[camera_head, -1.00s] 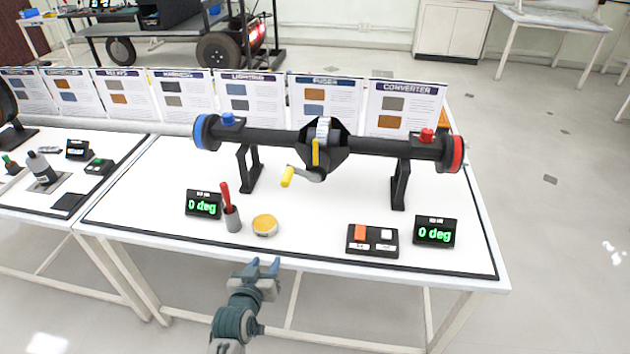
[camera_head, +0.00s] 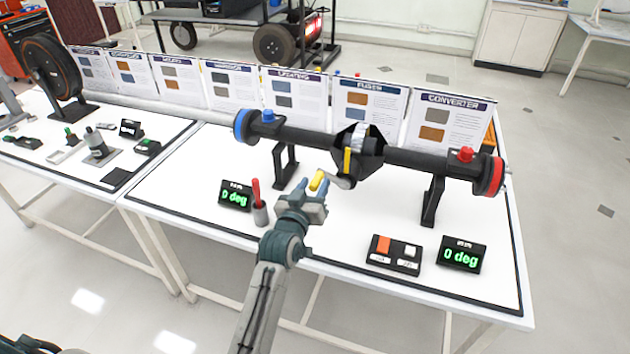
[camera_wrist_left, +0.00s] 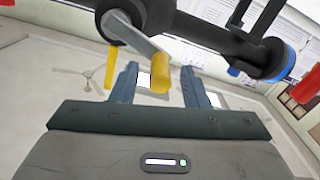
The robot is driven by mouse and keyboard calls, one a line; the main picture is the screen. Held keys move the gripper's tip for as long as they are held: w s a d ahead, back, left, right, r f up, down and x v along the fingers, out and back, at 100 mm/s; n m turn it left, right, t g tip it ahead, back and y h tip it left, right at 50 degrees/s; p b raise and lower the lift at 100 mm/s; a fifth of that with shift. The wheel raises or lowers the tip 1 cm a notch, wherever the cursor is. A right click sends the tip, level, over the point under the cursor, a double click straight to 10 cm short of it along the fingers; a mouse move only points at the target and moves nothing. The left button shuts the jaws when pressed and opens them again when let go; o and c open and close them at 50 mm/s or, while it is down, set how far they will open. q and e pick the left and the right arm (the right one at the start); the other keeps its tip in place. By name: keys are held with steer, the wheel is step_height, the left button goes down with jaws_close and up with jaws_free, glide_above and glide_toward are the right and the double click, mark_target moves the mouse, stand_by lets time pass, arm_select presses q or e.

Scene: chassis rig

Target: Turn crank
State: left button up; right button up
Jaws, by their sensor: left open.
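The crank has a grey arm and a yellow handle (camera_head: 318,180), and it hangs from the middle of a black axle (camera_head: 410,160) on stands. My left gripper (camera_head: 302,197) is open just in front of the yellow handle. In the left wrist view, the handle (camera_wrist_left: 160,79) shows between and slightly beyond the two blue-grey fingertips of the left gripper (camera_wrist_left: 155,84); I cannot tell whether they touch it. The axle has a blue end (camera_head: 241,125) and a red end (camera_head: 490,175). My right gripper is not in view.
A red-handled tool in a grey cup (camera_head: 259,208) stands left of my gripper, beside a display (camera_head: 236,195) reading 0 deg. A button box (camera_head: 394,255) and another 0 deg display (camera_head: 461,254) stand at the right. Poster cards (camera_head: 370,110) line the back.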

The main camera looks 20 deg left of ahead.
arm_select(q)
steer(key=shift+w, duration=0.6)
jaws_close()
steer(key=shift+r, duration=0.15)
